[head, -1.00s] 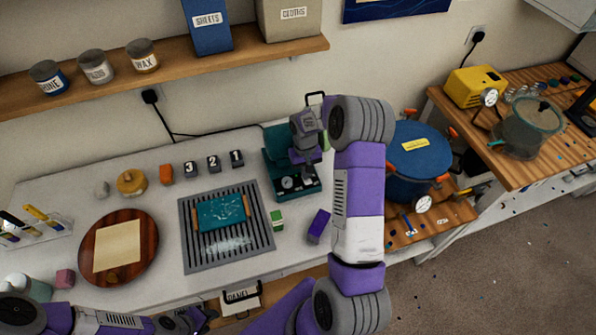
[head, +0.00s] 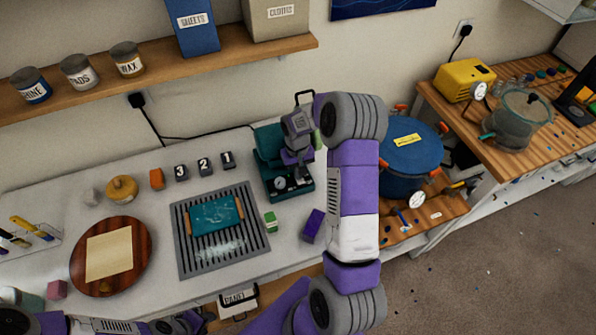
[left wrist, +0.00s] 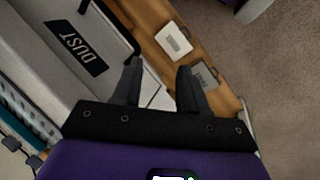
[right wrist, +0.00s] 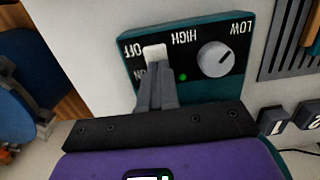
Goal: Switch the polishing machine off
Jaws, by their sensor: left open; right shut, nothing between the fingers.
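The teal polishing machine (head: 268,143) stands at the back right of the white bench, partly hidden by my right arm. The right wrist view shows its panel (right wrist: 225,85) with OFF, ON, HIGH and LOW labels, a grey knob (right wrist: 215,59) and a small green light (right wrist: 183,77). A white switch (right wrist: 154,53) sits beside the OFF label. My right gripper (right wrist: 168,64) is shut and empty, its fingertips at the switch; I cannot tell whether they touch it. My left gripper (left wrist: 158,70) is open and empty, low at the bench front.
A drain grid (head: 190,260) with a teal slab (head: 215,215) lies left of the machine. A purple block (head: 313,225) and a green-and-white block (head: 271,222) stand before it. A blue pot (head: 410,165) stands to the right. A DUST-labelled thing (left wrist: 80,47) is near my left gripper.

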